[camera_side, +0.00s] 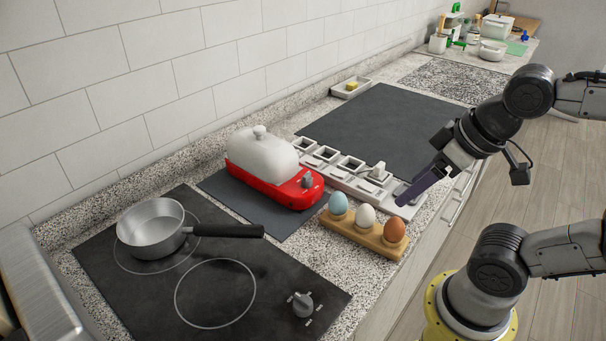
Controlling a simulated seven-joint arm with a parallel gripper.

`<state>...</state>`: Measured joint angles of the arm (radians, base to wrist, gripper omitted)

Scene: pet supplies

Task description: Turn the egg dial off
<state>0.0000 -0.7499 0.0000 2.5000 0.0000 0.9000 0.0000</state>
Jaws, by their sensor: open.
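A red egg cooker (268,183) with a white domed lid (262,154) stands on a dark mat. Its grey dial (307,181) is on the front right end of the red base; its exact setting is too small to read. My gripper (403,201) points down and left, to the right of the cooker and clear of the dial. Its jaws are open, and it appears empty and above the counter's front edge near the egg holder.
A wooden holder (345,236) with blue, white and brown eggs stands in front of the cooker. A white tray row (338,180) with a white piece lies behind it. At left, a pan (152,229) sits on a black cooktop (115,290) with its own knob (303,304).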

